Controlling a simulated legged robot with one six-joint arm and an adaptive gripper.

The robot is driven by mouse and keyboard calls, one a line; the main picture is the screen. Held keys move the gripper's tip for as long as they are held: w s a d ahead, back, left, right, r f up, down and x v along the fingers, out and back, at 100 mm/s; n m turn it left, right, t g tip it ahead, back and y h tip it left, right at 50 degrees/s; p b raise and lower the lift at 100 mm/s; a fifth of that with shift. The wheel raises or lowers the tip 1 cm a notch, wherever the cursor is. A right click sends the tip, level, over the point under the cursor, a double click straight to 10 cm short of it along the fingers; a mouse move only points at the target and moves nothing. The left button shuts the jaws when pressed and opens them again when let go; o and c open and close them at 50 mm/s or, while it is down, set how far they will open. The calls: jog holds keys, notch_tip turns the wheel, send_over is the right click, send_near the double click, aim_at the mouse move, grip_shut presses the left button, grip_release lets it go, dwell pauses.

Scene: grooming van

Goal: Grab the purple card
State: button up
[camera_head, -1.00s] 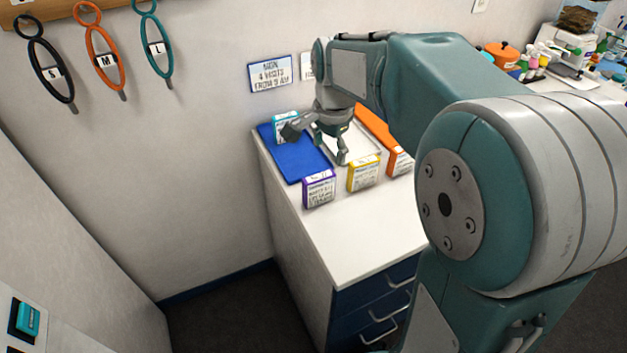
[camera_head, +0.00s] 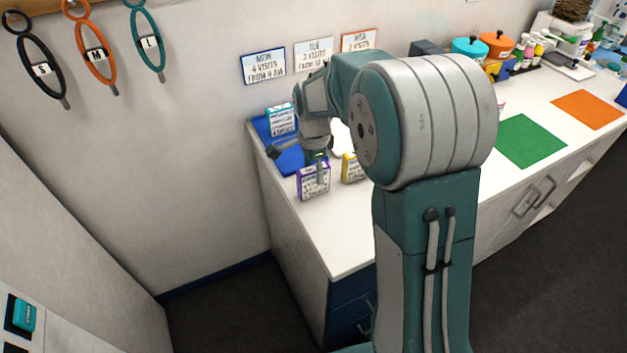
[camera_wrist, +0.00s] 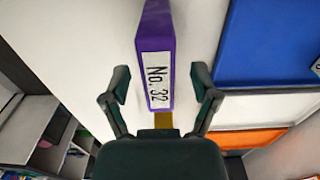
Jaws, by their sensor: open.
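The purple card (camera_head: 313,182) stands upright near the left front part of the white counter, its printed face toward the head camera. In the wrist view the purple card (camera_wrist: 154,70) shows edge-on from above with a "No. 32" label, lying between the two fingers. My gripper (camera_wrist: 160,85) is open, one finger on each side of the card with a gap visible on both sides. In the head view my gripper (camera_head: 296,158) is just behind and above the card. The yellow card (camera_head: 350,168) stands to its right, partly behind my arm.
A teal card (camera_head: 281,121) stands at the back of the blue mat (camera_head: 289,160). Wall signs (camera_head: 264,66) hang behind. Green (camera_head: 524,141) and orange (camera_head: 588,109) mats lie to the right. The counter in front of the purple card is clear.

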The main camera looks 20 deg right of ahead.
notch_tip(320, 180, down, 2)
jog(key=shift+a+f, duration=0.1)
jog(key=shift+f, duration=0.15)
grip_shut()
